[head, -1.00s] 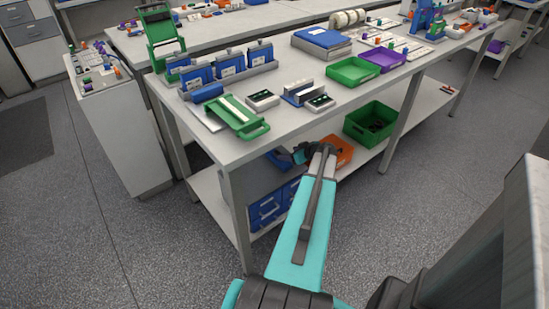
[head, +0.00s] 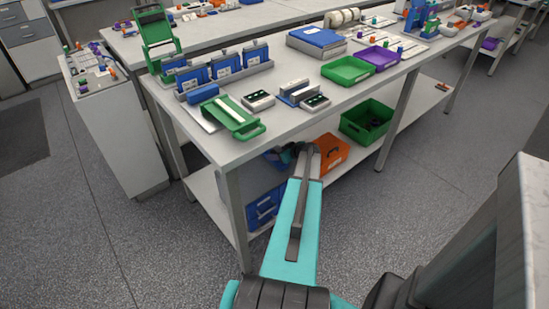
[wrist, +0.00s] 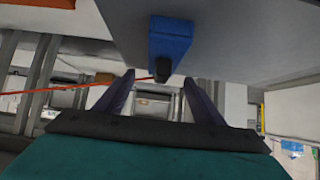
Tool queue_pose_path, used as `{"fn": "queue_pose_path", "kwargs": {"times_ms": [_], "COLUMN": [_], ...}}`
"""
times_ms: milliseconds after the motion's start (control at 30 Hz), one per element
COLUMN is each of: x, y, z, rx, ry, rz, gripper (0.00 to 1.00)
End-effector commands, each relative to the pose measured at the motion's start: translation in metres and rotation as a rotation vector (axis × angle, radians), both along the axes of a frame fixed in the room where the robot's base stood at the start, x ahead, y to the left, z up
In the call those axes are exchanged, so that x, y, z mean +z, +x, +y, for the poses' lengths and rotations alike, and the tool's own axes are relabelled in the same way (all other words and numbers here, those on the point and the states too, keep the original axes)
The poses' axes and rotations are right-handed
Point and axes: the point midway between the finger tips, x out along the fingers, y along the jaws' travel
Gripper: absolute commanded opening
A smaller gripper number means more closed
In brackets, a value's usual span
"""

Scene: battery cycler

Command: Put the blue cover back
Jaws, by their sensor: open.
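A blue bar-shaped piece (head: 203,93), possibly the blue cover, lies on the bench in front of a row of upright blue modules (head: 225,66). I cannot tell for sure which blue piece is the cover. My gripper (head: 306,150) is below the bench top near its front edge, apart from the blue bar; its fingers are hard to make out there. In the wrist view my gripper (wrist: 156,88) is open and empty, with two dark fingers apart. A blue block (wrist: 170,38) with a dark knob shows beyond and above the fingers; I cannot tell whether it is the cover.
A green-framed holder (head: 234,125) and small grey devices (head: 297,92) stand near the bench's front edge (head: 290,131). Green and purple trays (head: 347,70) lie farther right. An orange case (head: 331,155) and green crate (head: 366,121) sit on the lower shelf.

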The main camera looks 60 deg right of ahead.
Motion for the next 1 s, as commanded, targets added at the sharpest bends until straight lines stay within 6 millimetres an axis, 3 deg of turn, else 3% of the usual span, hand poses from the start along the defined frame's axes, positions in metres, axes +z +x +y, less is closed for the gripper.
{"fn": "queue_pose_path", "kwargs": {"times_ms": [200, 667, 1000], "x": [-0.009, -0.011, -0.026], "y": [0.011, 0.014, 0.037], "z": [-0.004, -0.004, -0.009], "rx": [0.001, 0.002, 0.003], "ry": [0.001, 0.0, 0.001], "rz": [0.001, 0.0, 0.001], "gripper": [0.62, 0.62, 0.62]}}
